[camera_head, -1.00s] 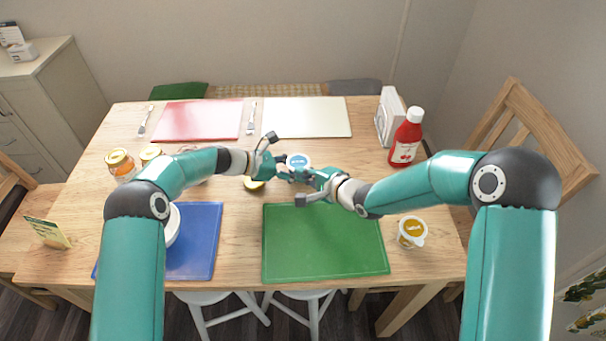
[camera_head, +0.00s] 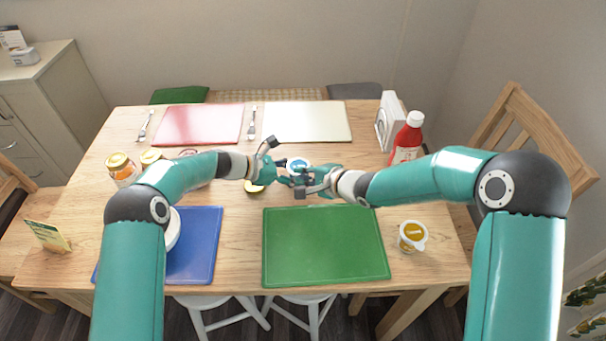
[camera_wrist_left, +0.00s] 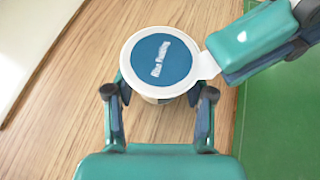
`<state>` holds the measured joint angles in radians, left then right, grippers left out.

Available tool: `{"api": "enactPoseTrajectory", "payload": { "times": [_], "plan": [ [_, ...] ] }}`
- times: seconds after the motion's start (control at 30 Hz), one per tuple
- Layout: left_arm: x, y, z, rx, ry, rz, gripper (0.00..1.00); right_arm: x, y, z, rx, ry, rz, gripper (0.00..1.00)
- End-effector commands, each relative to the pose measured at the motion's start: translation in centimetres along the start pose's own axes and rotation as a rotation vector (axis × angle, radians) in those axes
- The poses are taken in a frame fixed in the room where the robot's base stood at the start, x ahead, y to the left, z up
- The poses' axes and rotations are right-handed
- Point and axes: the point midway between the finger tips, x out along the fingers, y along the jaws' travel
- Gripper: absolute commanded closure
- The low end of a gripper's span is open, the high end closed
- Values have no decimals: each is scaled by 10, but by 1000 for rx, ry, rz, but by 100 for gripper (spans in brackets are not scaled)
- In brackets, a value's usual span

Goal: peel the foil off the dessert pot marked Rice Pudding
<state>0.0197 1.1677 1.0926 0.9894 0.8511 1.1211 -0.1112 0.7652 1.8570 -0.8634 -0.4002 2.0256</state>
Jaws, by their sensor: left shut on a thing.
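The Rice Pudding pot (camera_wrist_left: 162,62) is a white tub with a blue foil lid lettered "Rice Pudding". It stands upright, and its foil looks flat and in place. Its blue top also shows in the head view (camera_head: 298,164), partly hidden by my grippers. My left gripper (camera_head: 287,174) is shut on the pot's sides, one finger on each side in the wrist view. My right gripper (camera_head: 309,176) is at the lid's tab (camera_wrist_left: 207,66), its teal finger covering the tab's outer end. I cannot see whether its fingers close on the tab.
A yellow-topped pot (camera_head: 412,236) stands right of the green mat (camera_head: 325,250). Another yellow-topped thing (camera_head: 254,187) is partly hidden by my left arm. A red bottle (camera_head: 407,140) and a white holder (camera_head: 388,122) stand back right. Jars (camera_head: 121,170) stand at left, near the blue mat (camera_head: 200,255).

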Motion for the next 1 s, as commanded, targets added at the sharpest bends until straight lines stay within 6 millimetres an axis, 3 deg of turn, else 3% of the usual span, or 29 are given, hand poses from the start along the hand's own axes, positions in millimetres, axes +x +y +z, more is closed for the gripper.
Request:
{"api": "enactPoseTrajectory", "payload": {
  "times": [0.03,0.1,0.33,0.5,0.73,0.97,1.0],
  "plan": [
    [0,0,0,0,0,0,77,0,0,0,0,0,0,82],
    [0,0,0,0,0,0,77,0,0,0,0,0,0,70],
    [0,0,0,0,0,0,77,0,0,0,0,0,0,69],
    [0,0,0,0,0,0,77,0,0,0,0,0,0,40],
    [0,0,0,0,0,0,77,0,0,0,0,0,0,39],
    [0,0,0,0,0,0,77,0,0,0,0,0,0,1],
    [0,0,0,0,0,0,77,0,0,0,0,0,0,0]
  ]
}}
